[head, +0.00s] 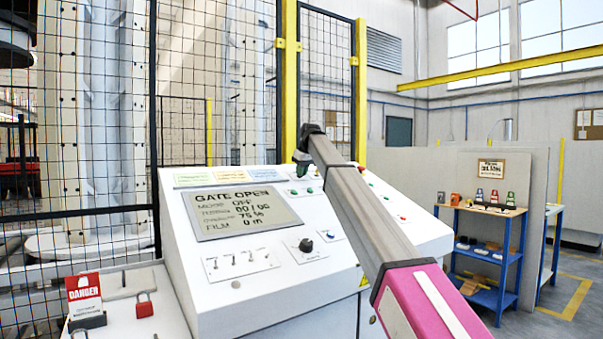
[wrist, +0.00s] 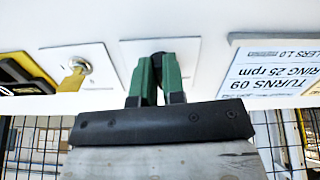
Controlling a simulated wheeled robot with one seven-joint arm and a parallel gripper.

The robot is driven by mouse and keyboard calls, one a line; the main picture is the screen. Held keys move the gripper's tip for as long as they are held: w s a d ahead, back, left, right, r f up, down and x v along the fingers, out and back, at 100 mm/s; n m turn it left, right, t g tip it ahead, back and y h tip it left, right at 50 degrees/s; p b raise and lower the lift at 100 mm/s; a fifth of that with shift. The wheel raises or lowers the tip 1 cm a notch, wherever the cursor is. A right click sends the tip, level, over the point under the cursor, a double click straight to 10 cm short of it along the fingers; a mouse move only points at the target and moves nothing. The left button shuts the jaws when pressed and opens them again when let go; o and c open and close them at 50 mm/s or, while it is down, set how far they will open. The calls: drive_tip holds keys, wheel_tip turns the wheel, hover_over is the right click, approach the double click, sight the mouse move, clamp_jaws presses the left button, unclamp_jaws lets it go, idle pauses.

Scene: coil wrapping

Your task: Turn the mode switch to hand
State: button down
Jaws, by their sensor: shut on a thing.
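The control panel (head: 255,300) is a white sloped console. Its screen (head: 243,212) reads GATE OPEN, and the mode line reads OFF. My gripper (head: 302,160) reaches over the console to its upper back edge. In the wrist view my gripper (wrist: 159,75) has its green fingers closed around a small dark knob, the mode switch (wrist: 158,55), on a white plate (wrist: 188,46). The fingers hide most of the knob, so its pointer direction cannot be seen. In the head view my arm and gripper cover it.
A yellow key switch (wrist: 76,72) sits beside the gripped knob. Another black knob (head: 306,245) is lower on the console. A DANGER tag (head: 84,290) and red padlock (head: 144,306) are at lower left. Mesh fencing (head: 180,130) stands behind; a blue shelf (head: 485,255) is at right.

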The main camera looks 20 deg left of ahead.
drive_tip(key=n, duration=0.4)
drive_tip(key=shift+w, duration=0.1)
drive_tip(key=shift+n, duration=1.7)
drive_tip(key=shift+w, duration=0.1)
drive_tip(key=c, duration=1.2)
unclamp_jaws()
drive_tip(key=shift+r, duration=0.1)
drive_tip(key=v, duration=1)
drive_tip(key=shift+s+d+r, duration=0.15)
drive_tip(key=shift+s+r, duration=0.05)
drive_tip(key=shift+r, duration=0.15)
